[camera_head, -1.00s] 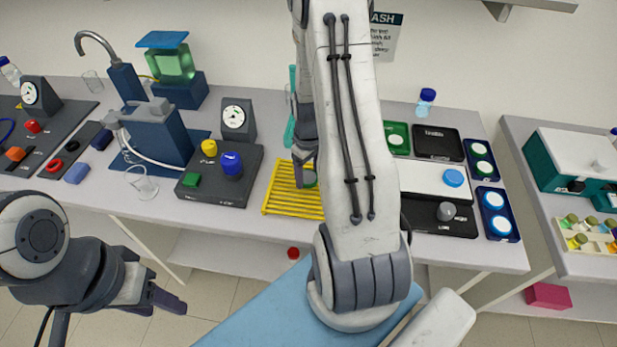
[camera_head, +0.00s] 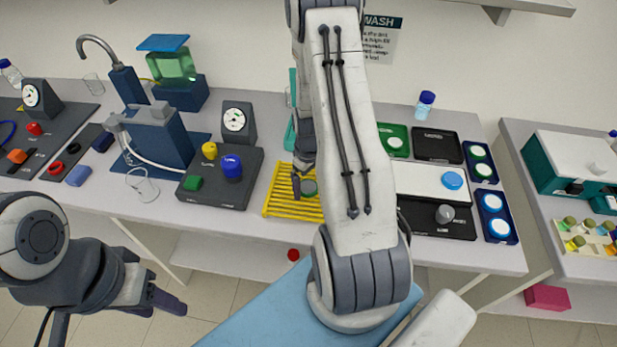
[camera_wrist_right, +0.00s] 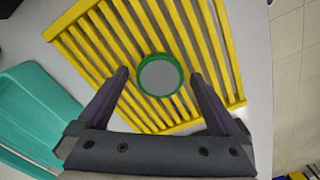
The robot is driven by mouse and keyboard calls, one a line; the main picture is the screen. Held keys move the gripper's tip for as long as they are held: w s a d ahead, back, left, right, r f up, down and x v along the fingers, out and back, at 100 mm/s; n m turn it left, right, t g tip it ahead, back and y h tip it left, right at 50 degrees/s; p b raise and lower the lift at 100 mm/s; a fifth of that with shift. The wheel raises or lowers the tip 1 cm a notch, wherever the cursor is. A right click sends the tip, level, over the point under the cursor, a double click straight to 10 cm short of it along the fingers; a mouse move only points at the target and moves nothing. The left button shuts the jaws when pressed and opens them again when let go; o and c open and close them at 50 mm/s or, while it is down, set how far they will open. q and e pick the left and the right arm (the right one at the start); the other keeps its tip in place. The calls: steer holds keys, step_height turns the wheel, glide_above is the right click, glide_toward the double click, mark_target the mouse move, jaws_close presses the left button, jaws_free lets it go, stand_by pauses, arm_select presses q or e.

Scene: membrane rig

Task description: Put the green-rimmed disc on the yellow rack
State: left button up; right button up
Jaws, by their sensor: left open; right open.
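The green-rimmed disc (camera_wrist_right: 160,76) lies on the yellow rack (camera_wrist_right: 82,48) in the right wrist view, grey in the middle with a green ring. In the head view the disc (camera_head: 309,188) shows on the yellow rack (camera_head: 280,202), partly hidden behind my right arm. My right gripper (camera_wrist_right: 158,82) is open above the rack, its fingers on either side of the disc and apart from it. It also shows in the head view (camera_head: 303,184). My left gripper (camera_head: 165,302) is open and empty, low at the left, in front of the bench and away from the rack.
A dark block with coloured knobs (camera_head: 215,195) stands left of the rack. A teal tray (camera_wrist_right: 35,115) lies beside the rack. Trays with white and blue discs (camera_head: 492,201) stand to the right. My right arm hides the bench middle.

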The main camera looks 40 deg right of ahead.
steer(key=shift+r, duration=0.35)
step_height(320, 180, up, 12)
steer(key=b, duration=0.3)
steer(key=a+r+n, duration=0.1)
steer(key=a+r, duration=0.2)
steer(key=a, duration=0.7)
steer(key=s+a+r+n, duration=0.1)
steer(key=a, duration=0.4)
steer(key=s+a+r+n, duration=0.1)
steer(key=s+a+r, duration=0.1)
steer(key=a, duration=0.4)
steer(key=s+a+r+n+y, duration=0.1)
steer(key=s+a+r+n, duration=0.1)
steer(key=s+a, duration=0.8)
steer(key=s, duration=0.4)
steer(key=shift+a+r+n, duration=0.3)
steer(key=shift+a+n, duration=0.05)
steer(key=shift+n, duration=0.05)
